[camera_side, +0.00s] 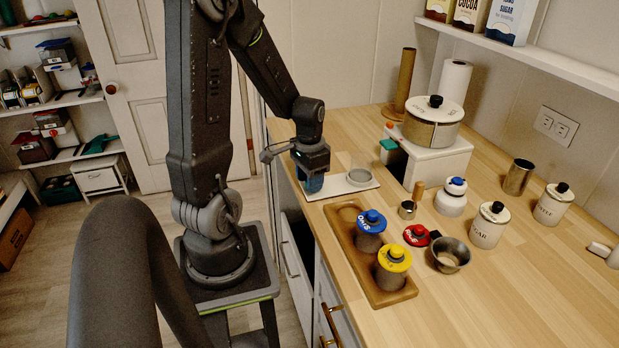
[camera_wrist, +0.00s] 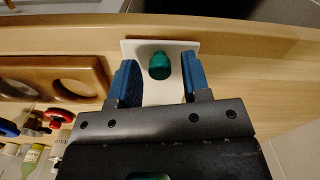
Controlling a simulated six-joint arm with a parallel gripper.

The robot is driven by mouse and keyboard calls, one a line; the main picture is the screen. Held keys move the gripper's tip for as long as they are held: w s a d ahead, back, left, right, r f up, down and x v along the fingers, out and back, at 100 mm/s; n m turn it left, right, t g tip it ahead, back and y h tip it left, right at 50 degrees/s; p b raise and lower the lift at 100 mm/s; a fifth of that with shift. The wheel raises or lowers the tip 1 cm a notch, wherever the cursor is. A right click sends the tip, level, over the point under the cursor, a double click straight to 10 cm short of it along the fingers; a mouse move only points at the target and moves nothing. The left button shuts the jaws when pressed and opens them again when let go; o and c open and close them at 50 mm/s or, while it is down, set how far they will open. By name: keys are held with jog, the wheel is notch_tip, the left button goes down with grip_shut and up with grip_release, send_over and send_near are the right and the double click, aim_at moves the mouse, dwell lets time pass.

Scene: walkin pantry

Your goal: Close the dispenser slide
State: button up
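The dispenser (camera_side: 435,158) is a white box on the counter, with a labelled, lidded canister on top. Its white slide (camera_side: 340,184) sticks out to the left, showing a round grey cup or opening near the dispenser. In the wrist view, the slide (camera_wrist: 148,50) carries a green knob (camera_wrist: 159,66) near its outer end. My gripper (camera_side: 312,183) is at that outer end, pointing down, and hides the knob in the side view. Its blue fingers (camera_wrist: 160,68) are open on either side of the knob, with visible gaps to it.
A wooden tray (camera_side: 352,247) with blue-lidded and yellow-lidded jars stands in front of the slide. A red lid (camera_side: 416,235), a metal bowl (camera_side: 450,255) and white canisters (camera_side: 488,225) stand to the right. The counter edge is close to my gripper.

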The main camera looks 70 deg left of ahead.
aim_at(353, 179)
grip_shut()
jog(key=w, duration=1.1)
jog(key=shift+w, duration=0.3)
jog(key=shift+r, duration=0.1)
jog(key=shift+o, duration=0.6)
grip_release()
jog(key=shift+s, duration=0.1)
notch_tip(353, 179, up, 14)
